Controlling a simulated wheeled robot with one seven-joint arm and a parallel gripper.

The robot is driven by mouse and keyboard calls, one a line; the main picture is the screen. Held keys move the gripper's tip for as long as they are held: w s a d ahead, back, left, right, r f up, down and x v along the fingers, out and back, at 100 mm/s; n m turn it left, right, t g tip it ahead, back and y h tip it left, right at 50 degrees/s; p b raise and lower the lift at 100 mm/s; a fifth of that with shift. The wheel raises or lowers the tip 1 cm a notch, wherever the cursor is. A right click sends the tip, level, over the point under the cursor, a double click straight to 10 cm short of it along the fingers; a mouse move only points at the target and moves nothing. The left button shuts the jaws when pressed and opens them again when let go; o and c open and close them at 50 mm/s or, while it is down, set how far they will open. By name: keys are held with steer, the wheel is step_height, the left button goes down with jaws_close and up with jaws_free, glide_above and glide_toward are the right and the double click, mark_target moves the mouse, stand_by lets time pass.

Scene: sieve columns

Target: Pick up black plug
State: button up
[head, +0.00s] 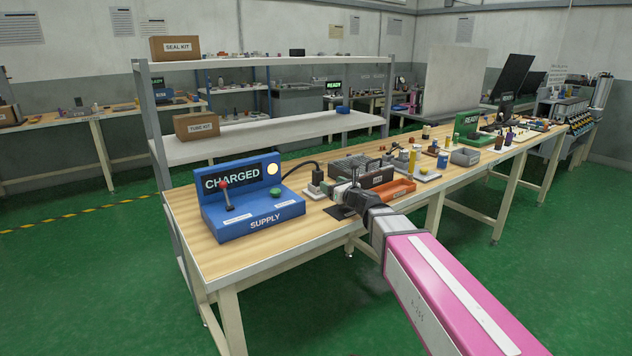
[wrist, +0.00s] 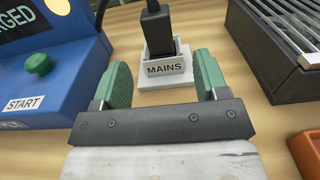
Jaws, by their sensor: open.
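The black plug (wrist: 157,30) stands upright in a small white holder labelled MAINS (wrist: 166,75) in the wrist view. Its lower part is partly hidden by the holder's front. In the head view the plug (head: 317,177) shows small, just right of the blue supply box, with a black cable behind it. My gripper (wrist: 160,82) is open, its two green fingers apart and empty. In the wrist view the MAINS holder appears between and beyond the fingertips. In the head view my gripper (head: 343,198) is over the table near the holder, partly hidden by my wrist.
The blue supply box (head: 250,208) with a red lever and a CHARGED screen stands left of the holder. A dark slatted unit (wrist: 280,45) stands close on the right, with an orange tray (head: 397,190) in front of it. Shelves rise behind the table.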

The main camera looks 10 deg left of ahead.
mark_target(321, 177)
steer(key=x, duration=0.9)
steer(key=shift+s+r, duration=0.1)
steer(key=shift+r, duration=0.1)
steer(key=shift+c, duration=0.3)
steer(key=c, duration=1)
